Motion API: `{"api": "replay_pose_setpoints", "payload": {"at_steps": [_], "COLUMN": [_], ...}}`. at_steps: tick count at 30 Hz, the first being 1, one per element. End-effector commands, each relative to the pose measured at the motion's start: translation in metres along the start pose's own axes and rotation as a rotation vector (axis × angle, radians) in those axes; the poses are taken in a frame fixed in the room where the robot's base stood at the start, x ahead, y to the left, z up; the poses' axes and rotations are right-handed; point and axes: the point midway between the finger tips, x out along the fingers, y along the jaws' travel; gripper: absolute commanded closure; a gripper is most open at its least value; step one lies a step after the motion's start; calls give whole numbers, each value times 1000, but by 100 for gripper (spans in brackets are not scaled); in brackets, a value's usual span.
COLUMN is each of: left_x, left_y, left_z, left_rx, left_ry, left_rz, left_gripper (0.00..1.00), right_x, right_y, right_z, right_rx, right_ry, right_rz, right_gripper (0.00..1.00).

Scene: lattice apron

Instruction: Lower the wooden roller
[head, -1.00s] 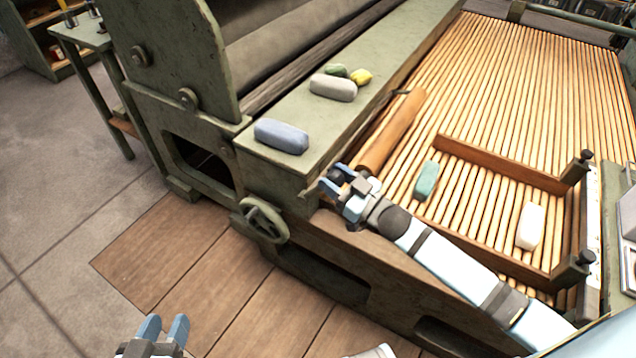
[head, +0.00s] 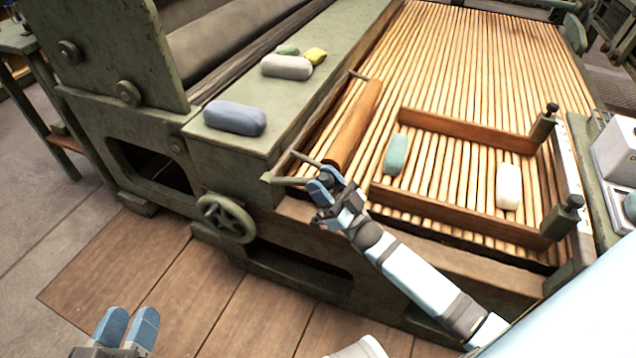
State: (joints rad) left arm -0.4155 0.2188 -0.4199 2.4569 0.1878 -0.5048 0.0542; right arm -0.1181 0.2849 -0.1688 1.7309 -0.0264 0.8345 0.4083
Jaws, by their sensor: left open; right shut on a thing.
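The wooden roller (head: 355,125) is a reddish-brown cylinder lying slantwise over the slatted bed, beside the green press beam. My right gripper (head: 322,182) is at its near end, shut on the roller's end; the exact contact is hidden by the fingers. Thin metal arms (head: 306,158) show beside that end. I cannot tell whether the roller touches the slats. My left gripper (head: 127,322) is open and empty at the bottom left, over the floor, well away from the roller.
A teal block (head: 396,155) and a white block (head: 509,186) lie on the slatted bed (head: 470,60). A handwheel (head: 226,218) juts from the side.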

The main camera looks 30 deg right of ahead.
Motion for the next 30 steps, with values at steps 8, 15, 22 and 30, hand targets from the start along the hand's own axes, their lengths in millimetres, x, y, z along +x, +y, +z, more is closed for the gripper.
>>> {"api": "replay_pose_setpoints", "payload": {"at_steps": [8,15,22,30], "left_x": [4,4,4,4], "left_y": [-7,-8,-8,-8], "left_z": [11,9,9,9], "left_rx": [49,70,69,69], "left_ry": [-13,-1,-1,-1], "left_rz": [5,4,4,5], "left_gripper": [57,57,57,57], "right_x": [-12,-13,-14,-13], "right_y": [1,1,1,1], "right_z": [7,7,7,7], "right_rx": [10,13,13,12], "right_ry": [83,99,97,97], "right_rz": [11,12,12,12], "right_gripper": [100,100,100,32]}}
